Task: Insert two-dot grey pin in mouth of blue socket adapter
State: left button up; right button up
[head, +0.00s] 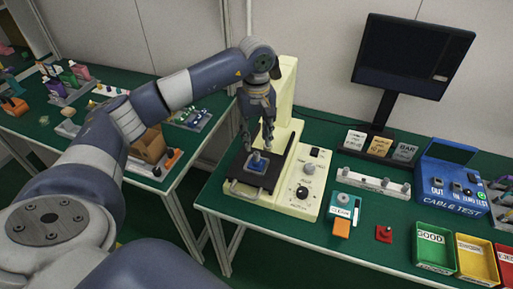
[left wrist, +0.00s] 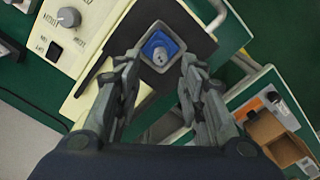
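The blue socket adapter (head: 258,163) sits on the black plate of the cream machine; it also shows in the left wrist view (left wrist: 148,41), as a blue square in a pale frame. A small grey rounded piece with a dark mark (left wrist: 159,53) shows at its middle. It looks like the grey pin, but I cannot count its dots or tell how deep it sits. My left gripper (head: 257,143) is just above the adapter, pointing down. In the left wrist view its fingers (left wrist: 160,72) are apart, one on each side below the adapter, with nothing visibly held. My right gripper is not in view.
The cream machine (head: 298,206) has knobs beside the plate and a tall column behind my gripper. To its right are a teal device (head: 345,204), a blue cable tester (head: 450,190), and a green tray (head: 434,246). A gap separates the left table (head: 60,125).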

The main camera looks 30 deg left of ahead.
aim_at(256, 153)
pick_arm(q)
notch_tip(256, 153, up, 5)
jog(key=shift+r, duration=0.2)
dwell(0.6)
